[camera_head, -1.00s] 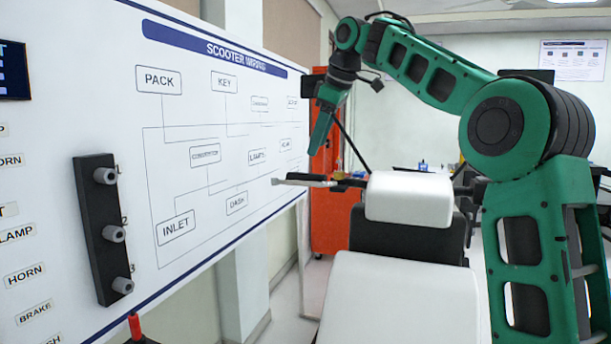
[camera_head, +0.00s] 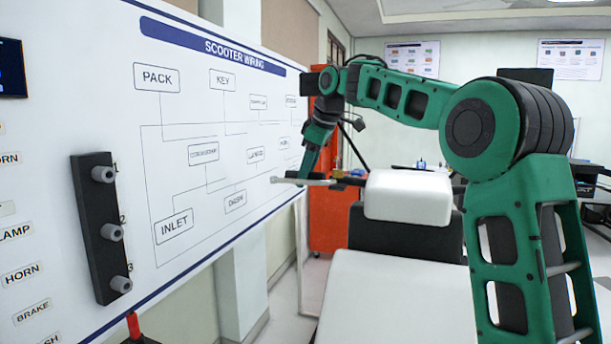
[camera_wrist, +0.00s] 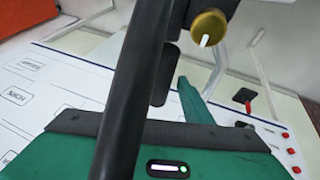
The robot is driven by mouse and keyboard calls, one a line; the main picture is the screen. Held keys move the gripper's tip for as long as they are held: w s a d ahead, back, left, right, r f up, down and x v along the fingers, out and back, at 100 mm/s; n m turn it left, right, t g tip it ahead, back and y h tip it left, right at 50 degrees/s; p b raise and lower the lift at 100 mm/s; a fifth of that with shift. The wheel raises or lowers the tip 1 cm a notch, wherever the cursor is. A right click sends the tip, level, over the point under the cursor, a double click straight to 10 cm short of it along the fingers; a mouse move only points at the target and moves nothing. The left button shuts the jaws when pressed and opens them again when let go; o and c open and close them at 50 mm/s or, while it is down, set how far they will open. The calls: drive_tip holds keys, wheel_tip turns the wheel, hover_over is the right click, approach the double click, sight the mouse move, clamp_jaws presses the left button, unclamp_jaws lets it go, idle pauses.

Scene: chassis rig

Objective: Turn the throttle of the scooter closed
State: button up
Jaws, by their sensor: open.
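The scooter's handlebar end (camera_head: 318,182) reaches left from behind the white seat in the head view. My gripper (camera_head: 306,170) points down at this bar end, its green tip at or just above it; contact is unclear. In the wrist view a thick black bar (camera_wrist: 138,90) runs close across the picture, in front of my green gripper body. A round gold knob (camera_wrist: 209,28) with a white mark sits at the top, to the right of the bar. I cannot tell for sure which part is the throttle. A green finger (camera_wrist: 192,103) shows right of the bar; the jaws are open.
The scooter's white seat (camera_head: 408,197) and body (camera_head: 390,300) stand front centre. A white wiring board (camera_head: 215,130) fills the left, close to the bar end, with a black three-knob strip (camera_head: 98,230). An orange cabinet (camera_head: 327,225) stands behind.

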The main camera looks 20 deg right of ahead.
drive_tip(key=c, duration=1.1)
drive_tip(key=shift+o, duration=0.2)
drive_tip(key=shift+s+a+t, duration=0.1)
drive_tip(key=shift+a+t, duration=0.05)
drive_tip(key=shift+t, duration=0.25)
drive_tip(key=shift+s+t+h, duration=0.1)
drive_tip(key=shift+t+h, duration=0.2)
drive_tip(key=shift+h, duration=0.1)
drive_tip(key=shift+s+f+n+t+h, duration=0.15)
drive_tip(key=shift+n+t+h, duration=0.35)
drive_tip(key=shift+t+h, duration=0.5)
drive_tip(key=shift+f+t, duration=0.1)
drive_tip(key=shift+t, duration=0.6)
drive_tip(key=o, duration=0.9)
drive_tip(key=shift+o, duration=0.8)
drive_tip(key=shift+a, duration=0.1)
